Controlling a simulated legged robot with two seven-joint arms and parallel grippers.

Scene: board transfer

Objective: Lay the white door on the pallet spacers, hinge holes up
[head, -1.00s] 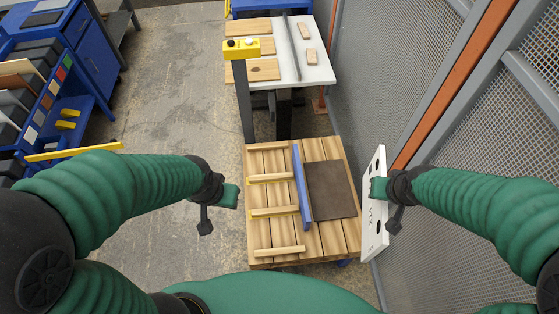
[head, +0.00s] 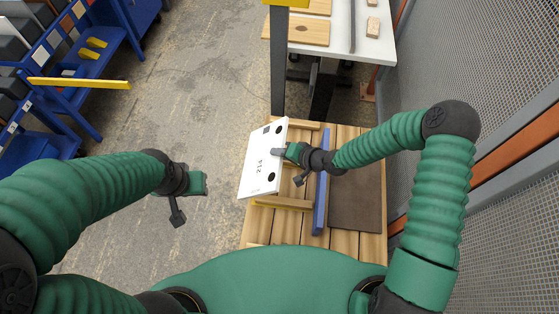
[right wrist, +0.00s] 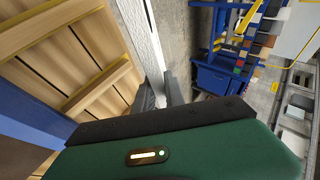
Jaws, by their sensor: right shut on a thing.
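My right gripper (head: 281,152) is shut on the white door (head: 258,165) at its right edge. The door is tilted, its face with dark round holes and the number 214 turned toward the head camera. It is over the left side of the pallet (head: 284,231), overhanging the floor. In the right wrist view the door (right wrist: 143,35) shows as a narrow edge between the fingers, apart from a wooden spacer (right wrist: 97,88). Spacers (head: 302,124) lie across the pallet, partly hidden by the door. My left gripper (head: 197,184) is left of the door, holding nothing visible; its jaw gap is unclear.
A blue divider (head: 322,195) stands along the pallet, with a brown panel (head: 355,200) right of it. A grey post (head: 278,65) and a white table (head: 340,35) are beyond. Mesh fencing (head: 455,60) bounds the right. Floor left of the pallet is clear.

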